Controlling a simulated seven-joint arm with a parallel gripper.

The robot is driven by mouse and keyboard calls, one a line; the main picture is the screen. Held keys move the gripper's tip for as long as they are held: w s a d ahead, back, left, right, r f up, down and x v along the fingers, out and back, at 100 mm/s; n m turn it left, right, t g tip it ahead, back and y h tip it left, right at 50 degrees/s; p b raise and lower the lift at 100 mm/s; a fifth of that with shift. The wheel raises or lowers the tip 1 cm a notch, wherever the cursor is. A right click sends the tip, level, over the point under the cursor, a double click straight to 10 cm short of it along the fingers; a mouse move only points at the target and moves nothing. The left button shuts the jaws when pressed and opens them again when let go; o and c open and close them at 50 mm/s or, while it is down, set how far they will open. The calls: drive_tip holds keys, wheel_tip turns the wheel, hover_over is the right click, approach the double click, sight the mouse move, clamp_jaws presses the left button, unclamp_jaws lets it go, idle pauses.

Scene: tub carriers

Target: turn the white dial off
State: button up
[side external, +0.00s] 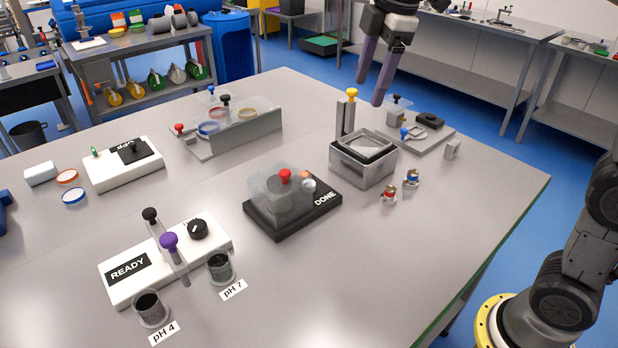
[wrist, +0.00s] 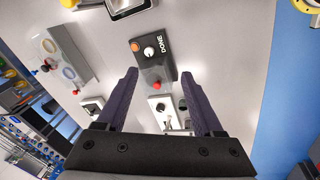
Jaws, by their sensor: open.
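The white dial (wrist: 149,52) sits on a black box (wrist: 140,40) marked DONE, beside an orange lamp (wrist: 134,47). In the side external view the dial (side external: 308,186) is small and pale at the right of the black box (side external: 272,229); I cannot tell its pointer direction. A clear cover (side external: 265,197) with a red knob (side external: 285,175) stands beside it on the same box. My gripper (side external: 370,92) is open and empty, high above the back of the table, apart from the dial. Its purple fingers (wrist: 160,73) also show in the wrist view.
An open metal bin (side external: 362,172) with a yellow-knobbed post stands behind the DONE box. A READY panel (side external: 118,288) with a black dial and tall knobbed rods is front left. Two pH cups (side external: 219,268) stand near it. The front right tabletop is clear.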

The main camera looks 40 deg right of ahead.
drive_tip(key=w+a+f+n+g, duration=0.1)
drive_tip(key=w+a+f, duration=0.1)
drive_tip(key=w+f, duration=0.55)
drive_tip(key=shift+n+g, duration=0.3)
drive_tip(key=shift+g, duration=0.5)
drive_tip(key=w+f, duration=0.1)
drive_tip(key=f, duration=0.5)
drive_tip(key=w+a+f, duration=0.1)
drive_tip(key=f, duration=0.5)
drive_tip(key=w+a+f, duration=0.1)
drive_tip(key=f, duration=0.5)
drive_tip(key=shift+w, duration=0.35)
clamp_jaws()
